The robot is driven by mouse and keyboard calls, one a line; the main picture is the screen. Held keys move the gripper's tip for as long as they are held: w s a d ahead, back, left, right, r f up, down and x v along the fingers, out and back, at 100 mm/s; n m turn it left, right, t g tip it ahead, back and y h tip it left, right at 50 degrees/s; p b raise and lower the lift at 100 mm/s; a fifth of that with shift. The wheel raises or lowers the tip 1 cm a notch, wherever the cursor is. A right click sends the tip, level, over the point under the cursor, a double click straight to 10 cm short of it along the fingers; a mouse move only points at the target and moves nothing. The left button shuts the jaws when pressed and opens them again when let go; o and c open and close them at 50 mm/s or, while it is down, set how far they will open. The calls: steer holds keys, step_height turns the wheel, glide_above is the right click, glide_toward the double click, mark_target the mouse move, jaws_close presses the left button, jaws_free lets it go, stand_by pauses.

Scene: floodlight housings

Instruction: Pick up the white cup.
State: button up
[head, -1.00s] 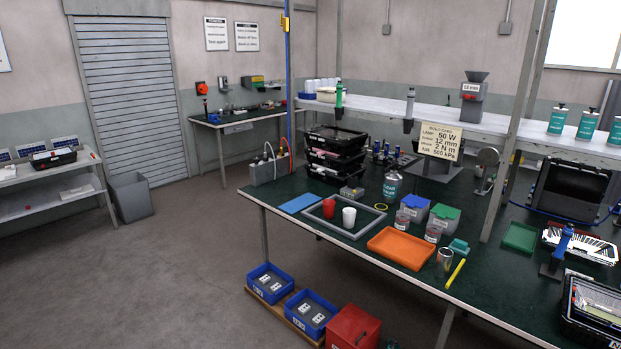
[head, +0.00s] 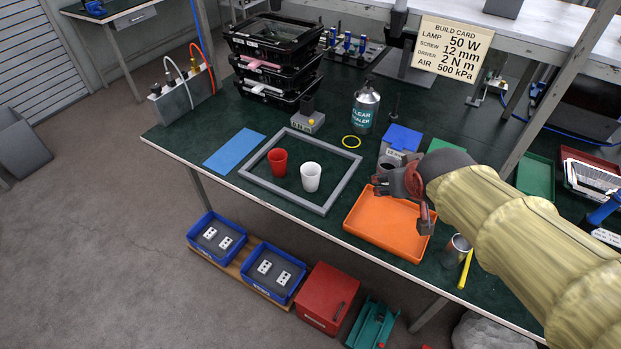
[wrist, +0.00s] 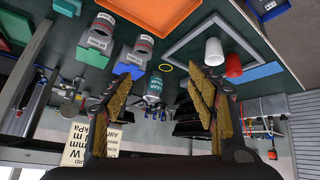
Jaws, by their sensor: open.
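The white cup (head: 311,177) stands upright inside a grey rectangular frame (head: 325,207) on the dark green table. A red cup (head: 278,162) stands just left of it in the same frame. In the wrist view the white cup (wrist: 214,52) and the red cup (wrist: 233,66) show at upper right, beyond one finger. My gripper (head: 401,203) is open and empty above the orange tray, to the right of the white cup and apart from it. Its two fingers show wide apart in the wrist view (wrist: 165,115).
The orange tray (head: 372,232) lies right of the frame. A blue sheet (head: 233,150) lies left of it. A clear sealer bottle (head: 364,110), a yellow ring (head: 351,142) and stacked black crates (head: 272,62) stand behind. A metal can (head: 457,250) is near the front edge.

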steer(key=shift+o, duration=1.1)
steer(key=w+f+n+t, duration=0.1)
steer(key=w+f, duration=0.2)
steer(key=w, duration=0.6)
steer(key=shift+w, duration=0.4)
steer(key=shift+o, duration=0.2)
steer(key=w+a+f+n+t+y, duration=0.1)
steer(key=w+a+f+n+y, duration=0.1)
steer(key=w+f, duration=0.4)
steer(key=w+a, duration=0.1)
steer(key=w, duration=0.2)
steer(key=shift+f+t+p, duration=0.3)
steer(key=shift+t+p, duration=0.1)
steer(key=n+y, duration=0.3)
steer(key=y, duration=0.4)
glide_toward(306, 171)
steer(key=shift+t, duration=0.4)
steer(key=x, duration=0.2)
steer(key=b+x, duration=0.1)
steer(key=x, duration=0.1)
steer(key=b+x, duration=0.1)
steer(key=x, duration=0.2)
steer(key=shift+s+a+f, duration=0.1)
steer(key=shift+f, duration=0.35)
steer(key=shift+c, duration=1.1)
steer(key=c, duration=0.7)
steer(key=shift+c, duration=0.8)
